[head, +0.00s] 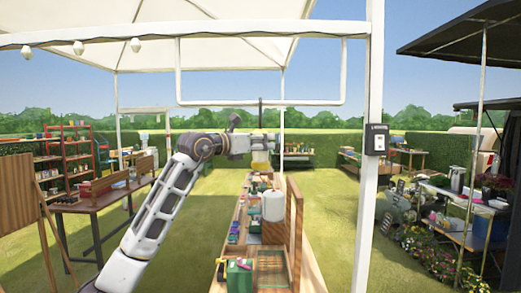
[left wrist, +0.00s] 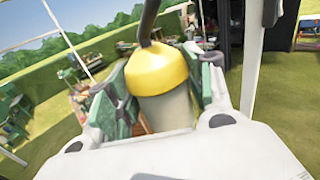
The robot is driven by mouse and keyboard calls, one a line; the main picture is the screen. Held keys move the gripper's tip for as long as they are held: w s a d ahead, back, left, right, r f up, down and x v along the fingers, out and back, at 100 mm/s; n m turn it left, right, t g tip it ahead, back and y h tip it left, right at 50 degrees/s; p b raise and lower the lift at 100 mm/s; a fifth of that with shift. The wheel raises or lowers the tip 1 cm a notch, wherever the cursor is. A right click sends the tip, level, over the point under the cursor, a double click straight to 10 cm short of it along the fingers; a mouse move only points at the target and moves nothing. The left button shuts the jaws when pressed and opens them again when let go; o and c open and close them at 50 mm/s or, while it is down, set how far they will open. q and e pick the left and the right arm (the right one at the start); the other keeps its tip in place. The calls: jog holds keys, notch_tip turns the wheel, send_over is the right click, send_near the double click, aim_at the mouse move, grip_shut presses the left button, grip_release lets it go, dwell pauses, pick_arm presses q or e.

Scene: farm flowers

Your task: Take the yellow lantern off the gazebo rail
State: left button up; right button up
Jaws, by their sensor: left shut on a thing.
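The yellow lantern (head: 260,165) is in the middle of the head view, with a dark hook above it reaching up to the white gazebo rail (head: 220,103). I cannot tell whether the hook still bears on the rail. My left gripper (head: 262,144) is shut on the lantern just below the rail. In the left wrist view the lantern's yellow cap (left wrist: 157,70) and pale body sit between the green-padded fingers of my left gripper (left wrist: 165,85), and the dark hook rises out of the top. My right gripper does not show.
A long table (head: 222,280) with many small goods and a white container (head: 273,206) stands below. A white gazebo post (head: 370,200) with a dark box (head: 376,139) stands to the right. A brown table (head: 88,203) stands left. Grass lies open between.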

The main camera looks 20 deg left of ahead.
aim_at(260, 127)
pick_arm(q)
jog(key=shift+c, duration=0.9)
jog(key=shift+r, duration=0.3)
jog(key=shift+r+b, duration=0.55)
jog(key=shift+r, duration=1)
jog(key=b+v, duration=0.5)
jog(key=v, duration=1.3)
jog(key=shift+b, duration=0.4)
